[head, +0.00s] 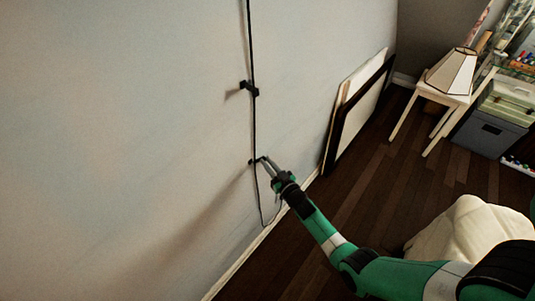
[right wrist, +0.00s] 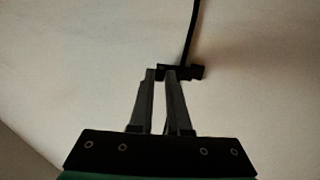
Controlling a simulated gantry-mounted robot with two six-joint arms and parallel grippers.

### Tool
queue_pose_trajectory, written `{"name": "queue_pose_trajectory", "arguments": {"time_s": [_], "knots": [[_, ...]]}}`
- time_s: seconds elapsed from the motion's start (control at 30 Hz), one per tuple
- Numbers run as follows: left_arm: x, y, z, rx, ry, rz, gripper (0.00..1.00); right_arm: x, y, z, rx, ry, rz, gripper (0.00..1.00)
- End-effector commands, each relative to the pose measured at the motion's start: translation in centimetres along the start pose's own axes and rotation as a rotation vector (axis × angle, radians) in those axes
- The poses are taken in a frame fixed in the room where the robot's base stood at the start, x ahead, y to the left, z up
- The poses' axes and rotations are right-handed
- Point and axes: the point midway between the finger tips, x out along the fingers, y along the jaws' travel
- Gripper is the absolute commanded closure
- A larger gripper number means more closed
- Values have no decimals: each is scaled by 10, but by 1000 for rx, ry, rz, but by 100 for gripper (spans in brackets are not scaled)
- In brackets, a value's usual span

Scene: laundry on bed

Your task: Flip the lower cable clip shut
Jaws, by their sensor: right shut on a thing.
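A black cable (head: 252,125) runs down the pale wall. The upper cable clip (head: 249,89) is black and sits on the cable higher up. The lower cable clip (head: 251,162) is small and dark, at the tips of my right gripper (head: 265,161). In the right wrist view, the lower clip (right wrist: 196,72) lies at the fingertips, with the cable (right wrist: 190,36) rising from it. My right gripper (right wrist: 160,74) is shut on part of this clip, with a narrow gap between its fingers. The fingers partly hide the clip, so I cannot tell whether its flap is closed. My left gripper is not in view.
Below the lower clip, the cable hangs in a loose loop close to the wall. Framed panels (head: 357,112) lean on the wall to the right. A white stool with a lamp (head: 453,72) stands farther right, beside a grey box (head: 483,133). Cream cloth (head: 462,232) lies at lower right.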

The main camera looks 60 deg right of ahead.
Motion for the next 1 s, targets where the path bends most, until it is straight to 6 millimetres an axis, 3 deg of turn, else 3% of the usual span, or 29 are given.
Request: {"name": "queue_pose_trajectory", "arguments": {"time_s": [0.03, 0.27, 0.53, 0.9, 0.93, 1.0], "knots": [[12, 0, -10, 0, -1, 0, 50, 1, 3, -8, -1, -3, -9, 100], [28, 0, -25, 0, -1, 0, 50, 4, 6, -6, 5, 1, -118, 100], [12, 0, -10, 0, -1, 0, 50, 13, 10, 1, 9, 4, -308, 100], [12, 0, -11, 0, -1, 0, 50, 13, 9, -1, 12, -1, -336, 100], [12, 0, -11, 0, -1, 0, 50, 13, 9, -1, 12, -1, -336, 80], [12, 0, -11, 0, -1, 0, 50, 13, 9, -1, 12, -1, -336, 67]]}}
